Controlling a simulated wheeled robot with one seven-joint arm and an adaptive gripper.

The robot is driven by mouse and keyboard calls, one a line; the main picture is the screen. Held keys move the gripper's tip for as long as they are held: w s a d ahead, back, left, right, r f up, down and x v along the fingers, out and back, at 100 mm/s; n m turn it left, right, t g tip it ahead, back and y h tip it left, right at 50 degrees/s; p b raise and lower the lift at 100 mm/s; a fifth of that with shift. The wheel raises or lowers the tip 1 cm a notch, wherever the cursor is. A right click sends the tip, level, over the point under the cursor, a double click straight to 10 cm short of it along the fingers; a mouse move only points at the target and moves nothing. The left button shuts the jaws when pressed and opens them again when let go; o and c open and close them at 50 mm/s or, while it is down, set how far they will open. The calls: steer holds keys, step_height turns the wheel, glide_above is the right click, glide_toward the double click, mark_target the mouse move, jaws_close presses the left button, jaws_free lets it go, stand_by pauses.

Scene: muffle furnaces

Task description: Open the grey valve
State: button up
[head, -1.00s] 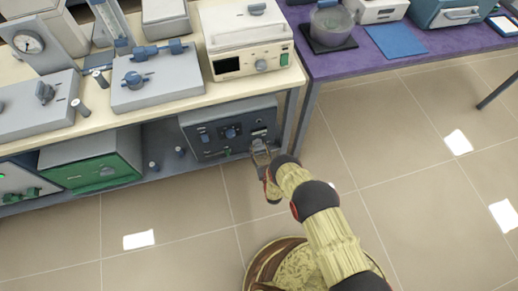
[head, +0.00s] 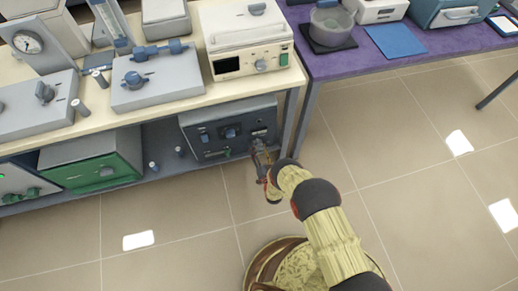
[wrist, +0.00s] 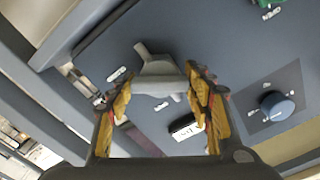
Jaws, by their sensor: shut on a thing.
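The grey valve (wrist: 158,68) is a winged grey handle on the dark blue-grey front panel of the lower furnace unit (head: 212,145). In the wrist view it sits between the two yellow-padded fingers of my gripper (wrist: 163,92), which is shut on it. In the head view my gripper (head: 262,157) reaches the right end of that panel, and my fingers largely hide the valve there.
On the same panel are a blue knob (wrist: 277,106), a black switch (wrist: 186,127) and a green knob (wrist: 264,3). A table leg (head: 290,122) stands close right of the unit. The tiled floor (head: 420,150) is clear on the right.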

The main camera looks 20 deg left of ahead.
steer(key=m, duration=0.5)
steer(key=shift+m, duration=0.3)
steer(key=m, duration=0.5)
steer(key=shift+d+f+m, duration=0.1)
steer(key=shift+m, duration=0.5)
steer(key=o, duration=1.1)
steer(key=shift+o, duration=0.4)
steer(key=v, duration=1.2)
